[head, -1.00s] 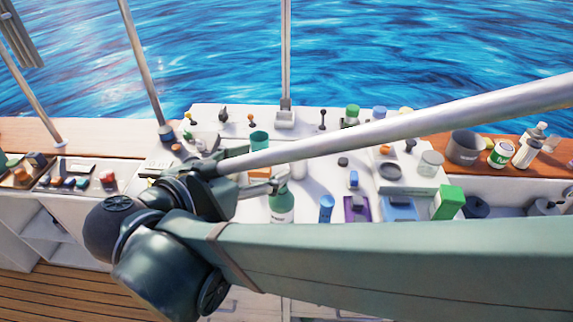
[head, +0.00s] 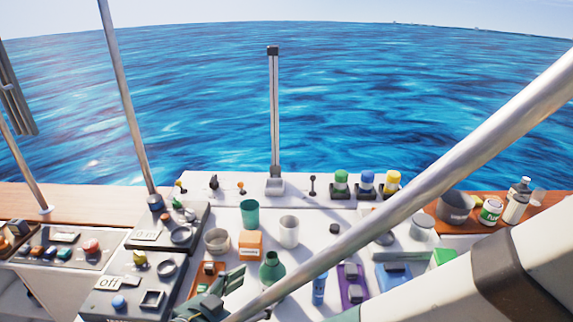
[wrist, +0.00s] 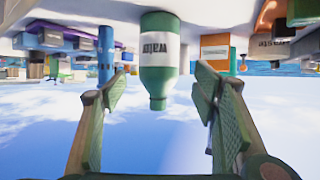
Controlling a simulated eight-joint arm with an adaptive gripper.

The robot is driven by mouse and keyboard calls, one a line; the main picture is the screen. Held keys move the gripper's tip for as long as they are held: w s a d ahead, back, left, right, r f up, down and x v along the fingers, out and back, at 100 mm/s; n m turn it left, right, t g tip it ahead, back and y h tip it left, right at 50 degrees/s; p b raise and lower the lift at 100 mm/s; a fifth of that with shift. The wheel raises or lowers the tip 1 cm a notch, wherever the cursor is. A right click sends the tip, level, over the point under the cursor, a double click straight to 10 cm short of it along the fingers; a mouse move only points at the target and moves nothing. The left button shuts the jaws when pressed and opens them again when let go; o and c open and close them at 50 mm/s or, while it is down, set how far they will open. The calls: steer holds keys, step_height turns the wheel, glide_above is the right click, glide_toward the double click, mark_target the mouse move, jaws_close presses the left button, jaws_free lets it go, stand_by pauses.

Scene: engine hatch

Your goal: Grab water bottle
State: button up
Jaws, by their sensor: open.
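The green water bottle (head: 272,270) with a narrow neck stands on the white counter, its lower part out of clear sight in the head view. In the wrist view, which looks upside down, the bottle (wrist: 160,62) hangs neck-down with a white label. My gripper (wrist: 165,98) is open and empty there, its two fingers left and right of the bottle's line. The bottle appears beyond the fingertips, apart from them. In the head view my gripper (head: 218,290) is low, just left of the bottle, partly cut by the frame.
An orange box (head: 249,243), a white cup (head: 289,231) and a teal cup (head: 250,213) stand behind the bottle. Control panels (head: 135,284) lie at left.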

mark_target(265, 283)
steer(key=shift+f, duration=0.1)
stand_by(0.3)
steer(key=shift+b+x, duration=0.35)
steer(key=shift+x, duration=0.95)
steer(key=shift+b+x, duration=0.4)
steer(key=shift+x, duration=2.2)
steer(key=shift+s+f, duration=0.1)
steer(key=shift+d, duration=0.1)
steer(key=c, duration=1.2)
steer(key=shift+o, duration=0.2)
steer(key=shift+r, duration=0.35)
